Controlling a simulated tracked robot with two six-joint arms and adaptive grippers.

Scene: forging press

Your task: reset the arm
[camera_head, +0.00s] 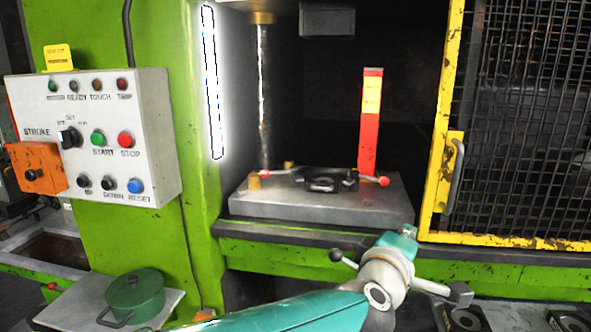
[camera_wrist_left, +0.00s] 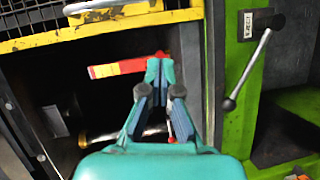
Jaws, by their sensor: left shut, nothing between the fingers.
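My left arm reaches in from the bottom of the head view. Its teal left gripper (camera_head: 408,232) is in front of the press bed's edge and points toward the press. In the left wrist view the gripper's two fingers (camera_wrist_left: 160,72) are together with nothing between them. The fingertips are hard to make out in the head view. My right gripper is in neither view.
A lever with a black ball (camera_head: 336,255) passes behind my left wrist; it also shows in the left wrist view (camera_wrist_left: 228,104). The die block (camera_head: 300,205) stands behind. A yellow mesh guard (camera_head: 440,180) is right, a control panel (camera_head: 160,130) left, a green pot (camera_head: 136,295) lower left.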

